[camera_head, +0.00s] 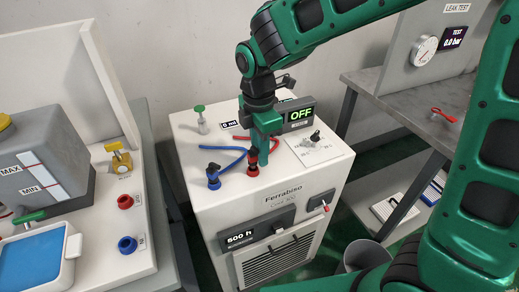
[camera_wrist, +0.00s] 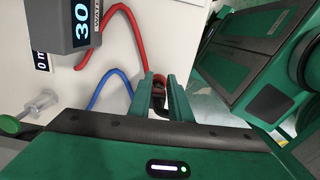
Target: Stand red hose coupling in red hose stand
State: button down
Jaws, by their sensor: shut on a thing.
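The red hose coupling (camera_head: 252,170) is at the top of the white Ferrabiso machine, near its front edge, with its red lower end below my gripper. My gripper (camera_head: 262,150) points down and is shut on the coupling. In the wrist view, the coupling (camera_wrist: 158,86) shows between the two green fingers of my gripper (camera_wrist: 163,95), with the red hose (camera_wrist: 136,38) leading to it. I cannot tell whether its lower end is attached to the machine. A red ring-shaped holder (camera_head: 125,201), possibly the red hose stand, is on the left bench.
A blue coupling (camera_head: 213,180) with a blue hose (camera_head: 226,160) stands left of my gripper. A blue holder (camera_head: 127,244) is in front of the red one. A gap separates the machine from the left bench.

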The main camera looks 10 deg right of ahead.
jog(key=shift+f, duration=0.75)
jog(key=c, duration=1.2)
grip_release()
jog(key=shift+o, duration=0.2)
jog(key=shift+r, duration=3)
